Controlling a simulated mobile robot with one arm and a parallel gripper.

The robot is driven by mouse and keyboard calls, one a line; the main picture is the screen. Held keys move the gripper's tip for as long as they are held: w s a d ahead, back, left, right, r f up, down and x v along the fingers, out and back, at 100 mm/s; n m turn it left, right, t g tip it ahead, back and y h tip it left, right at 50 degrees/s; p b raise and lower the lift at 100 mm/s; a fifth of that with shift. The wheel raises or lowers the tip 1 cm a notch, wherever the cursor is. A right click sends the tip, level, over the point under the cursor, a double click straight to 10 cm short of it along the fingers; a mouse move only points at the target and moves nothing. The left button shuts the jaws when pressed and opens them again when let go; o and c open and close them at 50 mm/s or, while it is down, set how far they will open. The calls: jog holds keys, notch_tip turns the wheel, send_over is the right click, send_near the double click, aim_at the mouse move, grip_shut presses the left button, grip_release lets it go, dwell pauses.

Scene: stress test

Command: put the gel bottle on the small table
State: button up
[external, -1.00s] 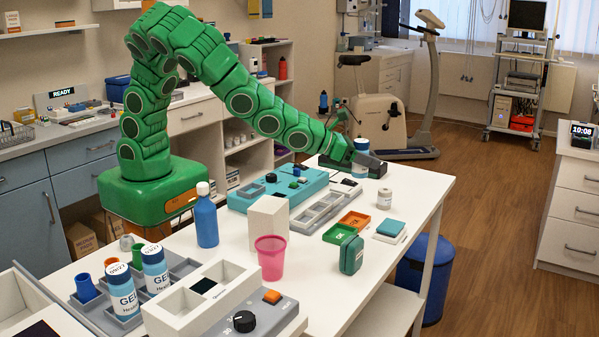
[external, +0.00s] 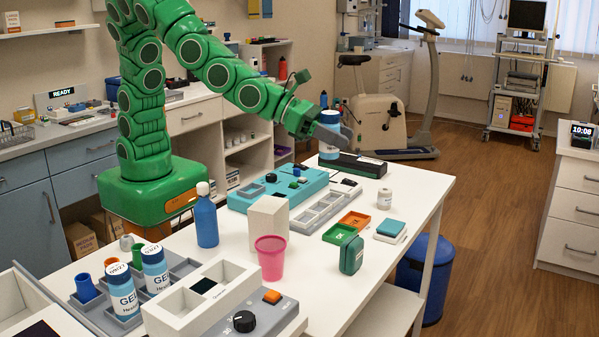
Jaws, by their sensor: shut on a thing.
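Two similar gel bottles (external: 122,292) (external: 155,268) stand in the grey tray at the front left. A low white surface (external: 385,312), possibly the small table, shows partly beneath the worktable's right side.
A small jar (external: 384,198), a teal console (external: 280,188), grey trays, green and orange trays, a green box (external: 351,255), a pink cup (external: 270,258) and a blue spray bottle (external: 206,220) crowd the worktable. A blue bin (external: 432,280) stands on the floor at right.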

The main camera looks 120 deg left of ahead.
jog(key=s+d+f+m+h, duration=0.1)
jog(key=s+d+f, duration=0.35)
jog(key=d, duration=0.55)
jog(key=s+d+f+m+h, duration=0.1)
jog(key=s+d+f+h, duration=0.3)
jog(key=d, duration=0.7)
jog(key=s+d+f+m+y, duration=0.1)
jog(key=s+d+f, duration=0.3)
jog(key=d, duration=0.6)
jog(key=shift+t, duration=0.4)
jog(key=shift+s+d+f, duration=0.1)
jog(key=shift+s+f, duration=0.1)
jog(key=shift+f, duration=0.6)
jog(key=shift+s+f, duration=0.15)
jog(key=shift+f, duration=0.7)
jog(key=shift+s+d+f, duration=0.1)
jog(key=shift+s+f, duration=0.1)
jog(key=shift+f, duration=0.6)
jog(key=shift+f, duration=0.25)
jog(key=o, duration=1.3)
